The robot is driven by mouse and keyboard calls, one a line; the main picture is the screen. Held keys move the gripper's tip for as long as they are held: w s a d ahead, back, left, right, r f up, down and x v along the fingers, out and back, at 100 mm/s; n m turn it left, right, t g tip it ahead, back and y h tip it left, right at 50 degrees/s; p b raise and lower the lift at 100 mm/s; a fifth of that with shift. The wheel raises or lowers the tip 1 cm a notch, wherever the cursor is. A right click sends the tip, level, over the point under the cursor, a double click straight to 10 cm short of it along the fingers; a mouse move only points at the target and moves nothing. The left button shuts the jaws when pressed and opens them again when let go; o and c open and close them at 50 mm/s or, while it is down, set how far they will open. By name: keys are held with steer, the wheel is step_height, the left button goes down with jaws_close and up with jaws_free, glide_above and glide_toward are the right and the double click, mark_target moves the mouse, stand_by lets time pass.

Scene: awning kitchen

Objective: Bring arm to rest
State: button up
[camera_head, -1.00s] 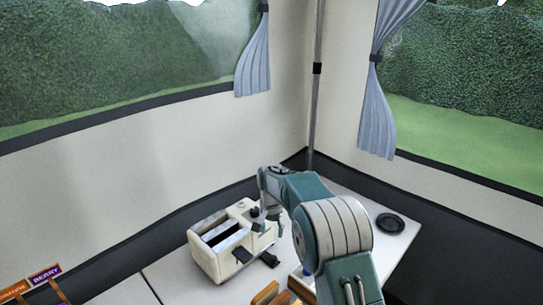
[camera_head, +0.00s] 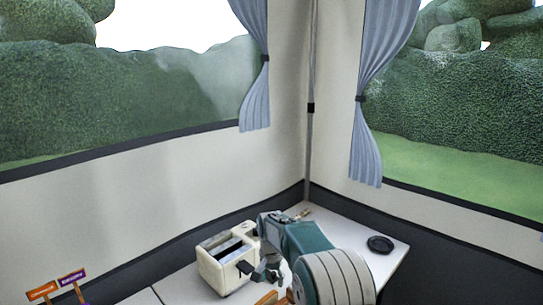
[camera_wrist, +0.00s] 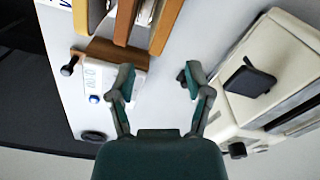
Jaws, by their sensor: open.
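My gripper (camera_wrist: 158,82) is open in the wrist view, with nothing between its two fingers. In the head view my gripper (camera_head: 268,274) is at the front right side of the cream toaster, close to its dark lever; I cannot tell whether they touch. The toaster (camera_head: 212,272) stands on the white table, its slots looking empty from here. It also shows at the right of the wrist view (camera_wrist: 285,35), with its dark lever beside my right finger. My arm reaches in from the lower right and hides part of the table.
A dark round dish (camera_head: 381,244) lies on the white table (camera_head: 345,230) at the right. Wooden pieces (camera_wrist: 128,20) and a small white device (camera_wrist: 98,82) are near my left finger. Label signs (camera_head: 73,277) stand at the lower left. Tent walls close off the back.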

steer(key=shift+s+d+r, duration=0.2)
steer(key=shift+s+r, duration=0.05)
steer(key=shift+r, duration=0.35)
steer(key=shift+d+r, duration=0.1)
steer(key=shift+r, duration=0.15)
steer(key=s+d+r+n+t, duration=0.1)
steer(key=s+d+r, duration=0.3)
steer(key=s+r, duration=0.4)
steer(key=s+d+r+n+t, duration=0.1)
steer(key=s+d+r+t, duration=0.1)
steer(key=s+d+r, duration=0.55)
steer(key=s+d+r+n+t, duration=0.1)
steer(key=s, duration=1)
steer(key=s+d+r+n+t, duration=0.1)
steer(key=s+d, duration=0.1)
steer(key=s, duration=0.9)
steer(key=shift+d+r+t, duration=0.15)
steer(key=shift+t, duration=0.15)
steer(key=shift+w, duration=0.1)
